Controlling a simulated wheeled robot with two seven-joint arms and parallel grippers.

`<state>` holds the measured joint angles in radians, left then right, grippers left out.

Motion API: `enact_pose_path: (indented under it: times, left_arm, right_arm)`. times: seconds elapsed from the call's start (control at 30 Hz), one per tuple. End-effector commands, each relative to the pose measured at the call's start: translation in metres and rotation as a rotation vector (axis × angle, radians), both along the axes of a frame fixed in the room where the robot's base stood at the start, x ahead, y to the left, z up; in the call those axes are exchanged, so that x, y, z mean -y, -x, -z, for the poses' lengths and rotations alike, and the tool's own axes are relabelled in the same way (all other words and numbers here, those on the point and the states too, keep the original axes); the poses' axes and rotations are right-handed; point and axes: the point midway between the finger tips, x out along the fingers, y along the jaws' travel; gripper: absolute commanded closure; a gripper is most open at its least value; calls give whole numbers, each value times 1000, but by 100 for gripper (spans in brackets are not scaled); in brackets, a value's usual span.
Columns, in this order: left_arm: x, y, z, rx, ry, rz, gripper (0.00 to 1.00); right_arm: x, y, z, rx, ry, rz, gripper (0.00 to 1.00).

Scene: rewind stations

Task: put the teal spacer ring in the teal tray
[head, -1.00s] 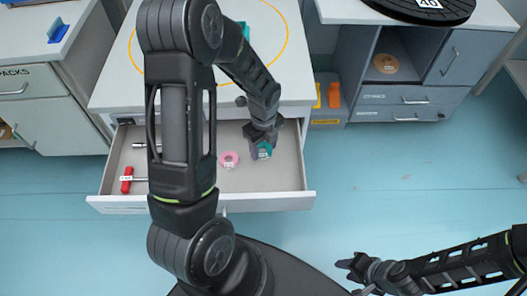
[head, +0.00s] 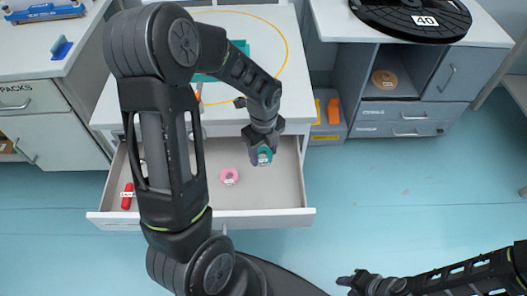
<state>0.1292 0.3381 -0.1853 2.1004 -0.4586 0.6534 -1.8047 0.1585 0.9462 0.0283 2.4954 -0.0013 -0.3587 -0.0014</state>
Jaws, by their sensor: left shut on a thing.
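The teal spacer ring (head: 265,159) is in the jaws of my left gripper (head: 261,152), over the right part of the open drawer. The gripper fingers and a small white label cover part of the ring. The teal tray (head: 241,46) lies on the white tabletop behind the drawer. My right gripper (head: 347,282) is low at the right, over the floor and far from the ring. Its jaws are too small to read.
The open drawer (head: 290,190) also holds a pink ring (head: 229,176) and a red-handled tool (head: 127,196). An orange circle (head: 286,58) marks the tabletop. An orange block (head: 333,111) sits in a bin right of the table. A cabinet with a black reel (head: 412,14) stands further right.

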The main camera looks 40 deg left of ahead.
Motion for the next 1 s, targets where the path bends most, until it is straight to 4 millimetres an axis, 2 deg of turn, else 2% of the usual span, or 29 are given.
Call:
enact_pose_path:
  times: [0.17,0.37,0.57,0.8,1.0]
  left_arm:
    - [2,-1,-1,0,0,-28,87]
    - [13,-11,-4,0,-3,-224,87]
    - [39,-28,-8,0,-6,-637,87]
    - [80,-49,-11,2,-6,-1261,87]
    - [108,-59,-12,1,-3,-1665,87]
  right_arm:
    - [0,0,-1,0,0,0,64]
    - [0,0,-8,0,0,0,64]
    - [0,0,-21,0,0,1,64]
    - [0,0,-37,-1,-1,2,64]
    - [0,0,-46,-1,-1,1,64]
